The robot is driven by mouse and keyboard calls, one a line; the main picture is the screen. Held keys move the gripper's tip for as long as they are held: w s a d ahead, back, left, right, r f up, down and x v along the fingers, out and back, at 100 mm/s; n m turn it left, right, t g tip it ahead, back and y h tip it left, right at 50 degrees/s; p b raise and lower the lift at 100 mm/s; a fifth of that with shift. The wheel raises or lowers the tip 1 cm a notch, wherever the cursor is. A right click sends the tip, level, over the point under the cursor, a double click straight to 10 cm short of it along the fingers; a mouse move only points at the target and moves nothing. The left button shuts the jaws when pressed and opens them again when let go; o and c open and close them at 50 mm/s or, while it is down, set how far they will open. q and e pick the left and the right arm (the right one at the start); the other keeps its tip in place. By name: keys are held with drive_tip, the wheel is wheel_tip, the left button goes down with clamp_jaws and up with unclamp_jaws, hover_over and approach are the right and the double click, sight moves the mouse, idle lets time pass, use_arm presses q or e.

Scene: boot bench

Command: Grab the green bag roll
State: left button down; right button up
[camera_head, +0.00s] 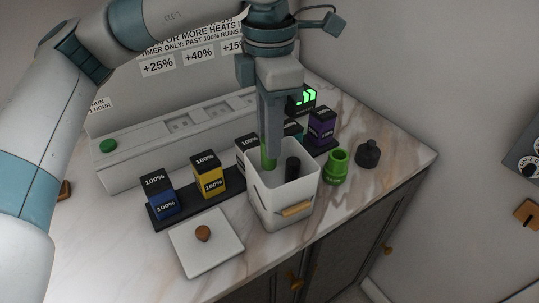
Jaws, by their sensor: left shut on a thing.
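My left gripper (269,145) points straight down into the mouth of a white bin (279,207). The lower part of the roll is hidden by the bin's front wall. A black roll (292,169) stands in the bin to the right of the green one. My right gripper is not in view.
A green ringed cup-like thing (336,166) and a dark knobbed weight (368,154) stand right of the bin. Blue (160,195), yellow (208,175) and purple (321,127) boxes line a dark strip. The marble top's front edge is close.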

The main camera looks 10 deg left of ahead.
use_arm(q)
drive_tip(key=shift+r, duration=1.35)
